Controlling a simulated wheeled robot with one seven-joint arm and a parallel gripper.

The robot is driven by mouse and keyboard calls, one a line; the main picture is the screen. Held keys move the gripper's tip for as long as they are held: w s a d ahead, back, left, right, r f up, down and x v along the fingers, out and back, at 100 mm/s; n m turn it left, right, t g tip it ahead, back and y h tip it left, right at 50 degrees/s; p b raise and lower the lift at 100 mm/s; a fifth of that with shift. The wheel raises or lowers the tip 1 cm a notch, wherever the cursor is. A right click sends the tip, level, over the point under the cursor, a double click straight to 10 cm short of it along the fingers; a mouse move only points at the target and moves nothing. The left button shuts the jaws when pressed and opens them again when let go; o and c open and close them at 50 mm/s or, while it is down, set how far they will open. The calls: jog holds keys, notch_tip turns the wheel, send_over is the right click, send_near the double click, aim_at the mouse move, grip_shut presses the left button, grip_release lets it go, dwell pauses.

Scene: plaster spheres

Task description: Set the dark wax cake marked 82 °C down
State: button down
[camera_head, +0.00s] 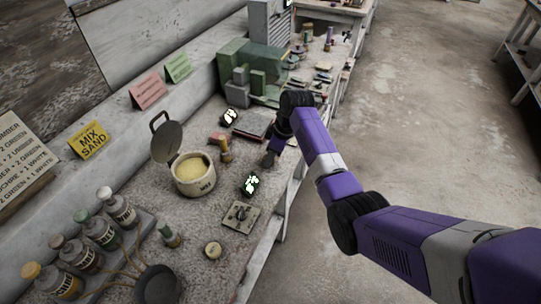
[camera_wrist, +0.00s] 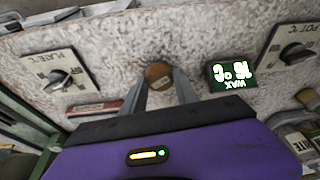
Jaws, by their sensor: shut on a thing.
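My gripper (camera_wrist: 160,76) is shut on a small round brown wax cake (camera_wrist: 158,72), which sits between the two fingertips in the wrist view. A pale patch shows on the cake's near edge, but its marking is too small to read. The speckled bench top (camera_wrist: 120,48) lies behind it; I cannot tell whether the cake touches it. In the head view my gripper (camera_head: 268,160) is low over the bench's right side, and the cake there is hidden or too small to make out.
A WAX display (camera_wrist: 231,75) stands right of the fingers, between PLATE (camera_wrist: 55,72) and POT (camera_wrist: 290,48) dial plates. Bottles (camera_head: 85,255) crowd the lower left.

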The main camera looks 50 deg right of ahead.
jog(key=shift+f+b, duration=0.35)
jog(key=shift+f, duration=0.3)
jog(key=c, duration=0.9)
grip_release()
jog(key=shift+o, duration=0.2)
jog(key=shift+r, duration=0.1)
jog(key=shift+r+p, duration=1.9)
jog(key=shift+r, duration=0.05)
